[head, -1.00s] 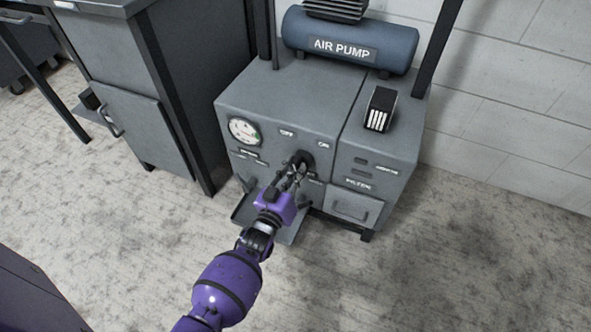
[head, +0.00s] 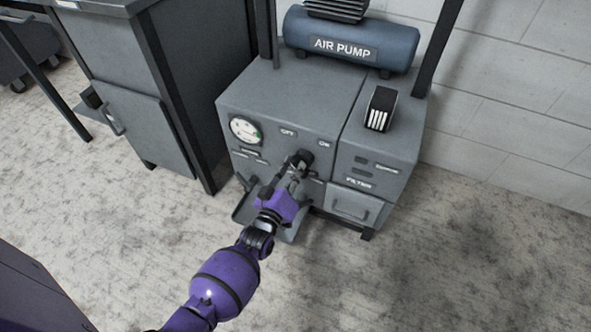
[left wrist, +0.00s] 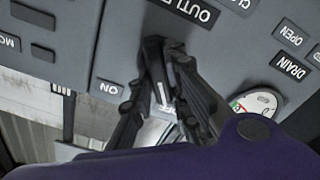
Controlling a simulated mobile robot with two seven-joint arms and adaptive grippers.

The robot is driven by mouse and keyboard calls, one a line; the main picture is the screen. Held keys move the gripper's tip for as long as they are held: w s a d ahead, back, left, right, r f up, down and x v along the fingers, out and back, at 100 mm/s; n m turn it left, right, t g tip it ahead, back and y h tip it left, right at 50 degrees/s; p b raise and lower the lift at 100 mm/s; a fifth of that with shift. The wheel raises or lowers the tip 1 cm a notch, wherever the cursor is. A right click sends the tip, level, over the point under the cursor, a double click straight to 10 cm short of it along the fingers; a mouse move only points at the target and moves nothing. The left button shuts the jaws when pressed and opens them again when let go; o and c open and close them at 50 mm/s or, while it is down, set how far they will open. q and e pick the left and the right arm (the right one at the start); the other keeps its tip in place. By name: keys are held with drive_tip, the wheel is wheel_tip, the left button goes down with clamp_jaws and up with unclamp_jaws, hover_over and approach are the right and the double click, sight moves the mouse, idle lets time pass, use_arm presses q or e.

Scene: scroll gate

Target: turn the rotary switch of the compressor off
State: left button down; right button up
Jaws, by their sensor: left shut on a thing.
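The compressor (head: 270,98) is a grey cabinet with a blue tank on top labelled AIR PUMP. Its dark rotary switch (head: 302,158) sits on the front panel below the OFF and ON labels. My left gripper (head: 297,170) reaches it from the front and is shut on the switch. In the left wrist view the switch handle (left wrist: 153,62) is between the two fingers of my left gripper (left wrist: 170,85). An ON label (left wrist: 109,88) shows beside it there. The fingers hide part of the switch. My right gripper is not in view.
A round gauge (head: 245,130) is left of the switch, and a FILTER drawer (head: 354,204) is right. A small black box with white stripes (head: 380,108) stands on the cabinet. A grey cabinet (head: 130,110) stands at the left. The floor (head: 470,260) at the right is clear.

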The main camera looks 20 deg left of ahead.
use_arm(q)
drive_tip(key=c, duration=1.7)
unclamp_jaws()
drive_tip(key=s, duration=1.2)
drive_tip(key=shift+a, duration=0.2)
